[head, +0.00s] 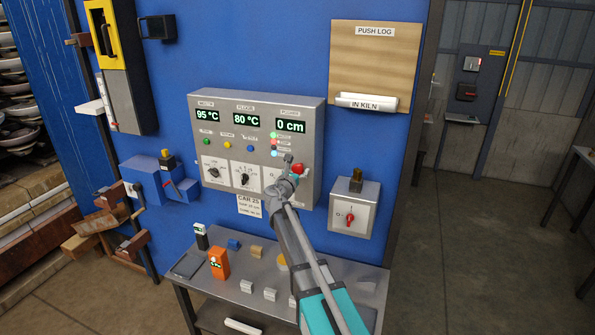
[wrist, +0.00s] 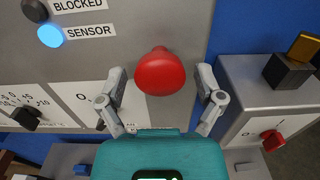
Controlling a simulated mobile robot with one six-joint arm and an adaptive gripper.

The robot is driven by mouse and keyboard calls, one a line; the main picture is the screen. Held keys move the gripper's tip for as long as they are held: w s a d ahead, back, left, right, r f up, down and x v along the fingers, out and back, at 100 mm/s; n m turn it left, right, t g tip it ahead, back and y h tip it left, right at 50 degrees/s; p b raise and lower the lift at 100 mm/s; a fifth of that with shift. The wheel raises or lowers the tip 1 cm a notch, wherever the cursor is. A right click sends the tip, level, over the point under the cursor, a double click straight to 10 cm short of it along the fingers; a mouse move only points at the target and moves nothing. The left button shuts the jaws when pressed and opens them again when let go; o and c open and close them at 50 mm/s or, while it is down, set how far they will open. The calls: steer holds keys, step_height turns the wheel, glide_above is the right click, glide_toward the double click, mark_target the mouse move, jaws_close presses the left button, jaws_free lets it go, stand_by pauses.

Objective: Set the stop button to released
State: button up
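The stop button is a red mushroom head (wrist: 160,72) on the grey control panel. In the head view the red button (head: 298,169) shows at the panel's lower right, partly behind my gripper (head: 291,171). In the wrist view my gripper (wrist: 161,76) is open, with one finger on each side of the button. Gaps show between the button and both fingers, and nothing is held. I cannot tell from its look whether the button is pressed in or released.
The grey control panel (head: 226,103) reads 95 °C, 80 °C and 0 cm. A blue lamp (wrist: 51,36) labelled SENSOR is lit. A switch box with a red knob (head: 349,218) stands close on the right. A bench (head: 210,290) with small items lies below.

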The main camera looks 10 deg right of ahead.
stand_by(0.5)
steer(key=v, duration=1.2)
stand_by(0.3)
steer(key=s+d+f+m+g+y+b, duration=0.1)
steer(key=s+d+f+m+g+b, duration=0.15)
steer(key=s+f+m+g, duration=0.4)
steer(key=s+d+f+m+g+y+b, duration=0.1)
steer(key=s+d+f+m+g+b, duration=0.2)
steer(key=s+f+m, duration=0.6)
steer(key=s+a+f+m+g+y+b, duration=0.1)
steer(key=s+a+f+m+g+y, duration=0.1)
steer(key=s+f+m+y, duration=0.2)
steer(key=s+a+f+m+g+y+b, duration=0.1)
steer(key=s+a+f+m+g+y, duration=0.2)
steer(key=s+f+m, duration=0.4)
steer(key=s+m+y, duration=0.1)
steer(key=m, duration=0.1)
steer(key=shift+a+m, duration=0.2)
steer(key=shift+m, duration=0.15)
